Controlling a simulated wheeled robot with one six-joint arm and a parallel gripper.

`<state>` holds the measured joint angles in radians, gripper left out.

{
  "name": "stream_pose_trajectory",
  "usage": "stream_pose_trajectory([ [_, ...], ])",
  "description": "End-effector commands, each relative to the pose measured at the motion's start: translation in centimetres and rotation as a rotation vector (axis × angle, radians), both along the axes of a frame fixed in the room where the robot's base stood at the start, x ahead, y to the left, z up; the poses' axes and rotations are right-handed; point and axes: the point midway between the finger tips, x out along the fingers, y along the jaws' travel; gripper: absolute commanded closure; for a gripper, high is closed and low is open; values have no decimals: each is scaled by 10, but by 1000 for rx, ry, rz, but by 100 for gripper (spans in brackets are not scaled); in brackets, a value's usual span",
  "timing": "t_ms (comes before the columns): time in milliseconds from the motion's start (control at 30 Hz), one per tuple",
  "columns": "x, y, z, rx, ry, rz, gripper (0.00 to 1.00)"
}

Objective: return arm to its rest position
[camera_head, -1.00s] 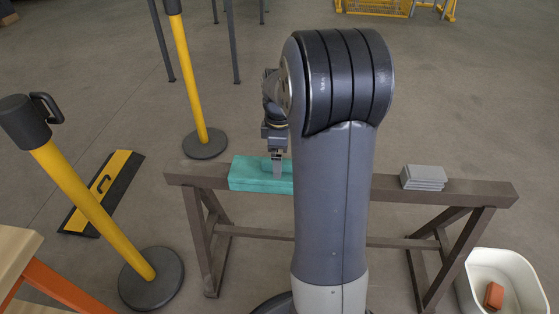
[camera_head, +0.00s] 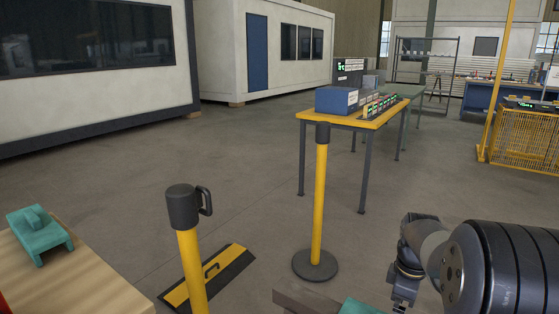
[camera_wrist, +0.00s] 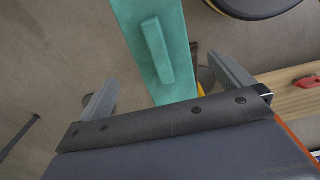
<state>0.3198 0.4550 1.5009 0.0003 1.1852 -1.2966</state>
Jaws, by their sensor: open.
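My gripper (camera_head: 404,292) is at the lower right of the head view, with my dark arm joint beside it. In the wrist view its two fingers (camera_wrist: 163,72) are wide apart with nothing held between them. A long teal piece with a raised bar (camera_wrist: 130,30) lies beyond the fingers in the wrist view, apart from them as far as I can tell. In the head view a corner of a teal piece (camera_head: 360,307) shows at the bottom edge by a brown beam (camera_head: 300,301); the rest is cut off.
A wooden table (camera_head: 75,285) with a teal handled part (camera_head: 40,238) is at the lower left. Yellow posts (camera_head: 190,260) (camera_head: 320,200) and a black-yellow floor plate (camera_head: 215,277) stand between. A yellow table (camera_head: 350,121) holds boxes behind. Grey floor is open mid-left.

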Motion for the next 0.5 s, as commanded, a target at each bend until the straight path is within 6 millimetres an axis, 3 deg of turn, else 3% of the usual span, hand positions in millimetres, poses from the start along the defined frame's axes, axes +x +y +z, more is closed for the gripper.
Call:
stream_pose_trajectory([
  [200,-1,0,-47,1,4,0,0],
  [500,0,0,-87,1,2,0,0],
])
